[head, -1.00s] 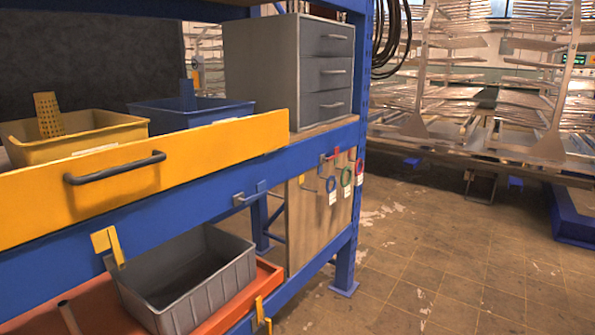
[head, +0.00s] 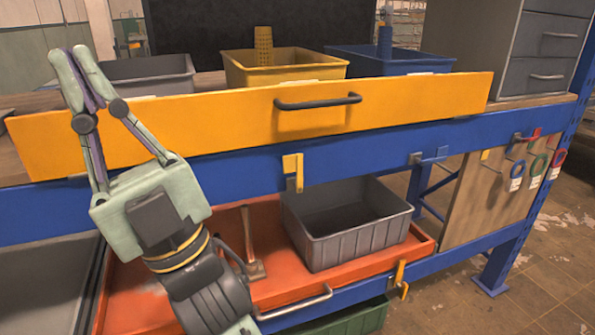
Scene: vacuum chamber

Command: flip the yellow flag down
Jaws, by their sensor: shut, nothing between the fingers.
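A yellow flag-like plate (head: 292,165) on a metal clip stands upright on the blue beam, below the drawer handle. A similar yellow clip (head: 399,275) sits on the lower beam. A small yellow tab (head: 484,155) shows by the hook board at right; I cannot tell which of these is the task's flag. My gripper (head: 75,52) is at the far left, fingers upward, in front of the yellow drawer's left end. It is shut and empty, well to the left of all three and clear of them.
The yellow drawer front (head: 400,105) has a dark handle (head: 318,102) that sticks out above the beam. A grey bin (head: 360,243) and a hammer-like tool (head: 250,245) lie on the red tray (head: 290,287) below.

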